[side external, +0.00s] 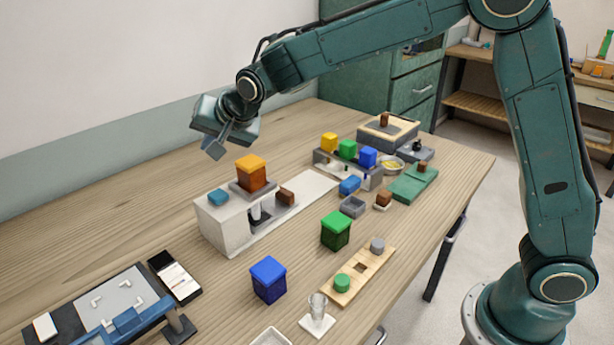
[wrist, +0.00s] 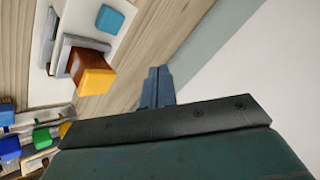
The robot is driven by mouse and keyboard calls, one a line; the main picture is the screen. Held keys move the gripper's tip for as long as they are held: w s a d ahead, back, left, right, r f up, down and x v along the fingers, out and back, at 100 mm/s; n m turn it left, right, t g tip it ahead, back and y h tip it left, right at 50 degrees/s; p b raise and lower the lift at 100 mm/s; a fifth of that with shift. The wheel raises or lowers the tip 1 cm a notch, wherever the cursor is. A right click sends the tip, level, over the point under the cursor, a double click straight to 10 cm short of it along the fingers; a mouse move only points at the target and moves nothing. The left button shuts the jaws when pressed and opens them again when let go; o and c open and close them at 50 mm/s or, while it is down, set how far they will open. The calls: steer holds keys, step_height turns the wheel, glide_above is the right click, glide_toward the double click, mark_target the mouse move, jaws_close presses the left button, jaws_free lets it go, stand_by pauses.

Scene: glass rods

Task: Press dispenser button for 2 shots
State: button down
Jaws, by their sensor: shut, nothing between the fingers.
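The dispenser (side external: 222,228) is a pale box on the table, with an amber hopper with an orange lid (side external: 251,173) on top. A blue block that looks like its button (side external: 218,197) sits on top at the left end. In the wrist view the button (wrist: 110,18) is at the top and the amber hopper (wrist: 92,75) lies below it. My gripper (side external: 215,150) is shut and empty, in the air above and behind the dispenser, apart from the button. Its fingertips show in the wrist view (wrist: 158,76), right of the hopper.
A clear glass (side external: 318,305) stands on a white coaster at the front. A blue box (side external: 268,279), a green box (side external: 336,230) and a wooden strip with pegs (side external: 358,272) stand right of the dispenser. A rack with coloured blocks (side external: 345,170) is farther back. The wall is behind.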

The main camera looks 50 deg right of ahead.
mark_target(215, 193)
steer(key=shift+f, duration=0.15)
steer(key=shift+f, duration=4.3)
steer(key=shift+f, duration=1.15)
stand_by(0.6)
steer(key=shift+r, duration=1.15)
steer(key=shift+r, duration=0.1)
steer(key=shift+r, duration=2.45)
